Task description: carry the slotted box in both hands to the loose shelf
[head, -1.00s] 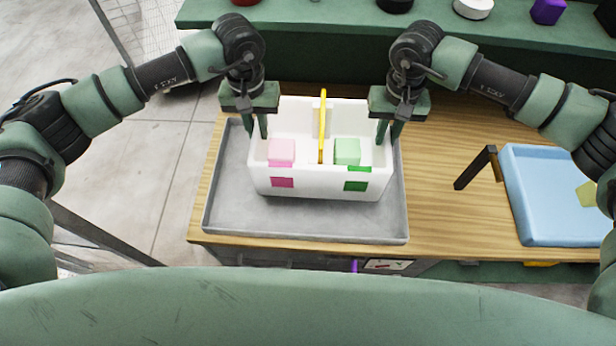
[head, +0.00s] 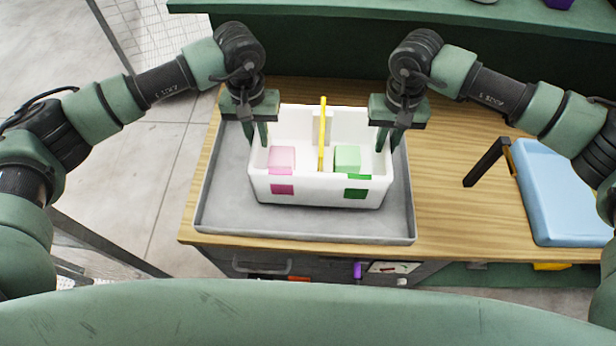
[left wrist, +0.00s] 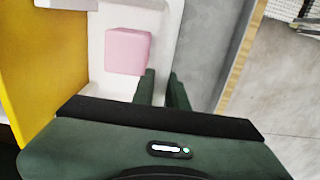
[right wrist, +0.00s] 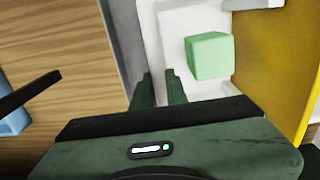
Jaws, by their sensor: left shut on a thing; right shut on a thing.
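The white slotted box (head: 318,190) is over the grey tray on the wooden table in the head view. A yellow divider (head: 322,135) stands upright in its middle. A pink block (head: 282,158) lies in the left compartment and a light green block (head: 347,157) in the right one. My left gripper (head: 257,135) is shut on the box's left end wall. My right gripper (head: 388,138) is shut on its right end wall. The wrist views show the pink block (left wrist: 127,51) and the green block (right wrist: 209,56) beside the fingers. I cannot tell whether the box touches the tray. I cannot identify the loose shelf.
The grey tray (head: 225,220) has bare floor around the box. A blue tray (head: 565,195) and a black bracket (head: 487,162) are at the right. Bare wood (head: 445,200) lies between. A green ledge (head: 400,25) runs along the back.

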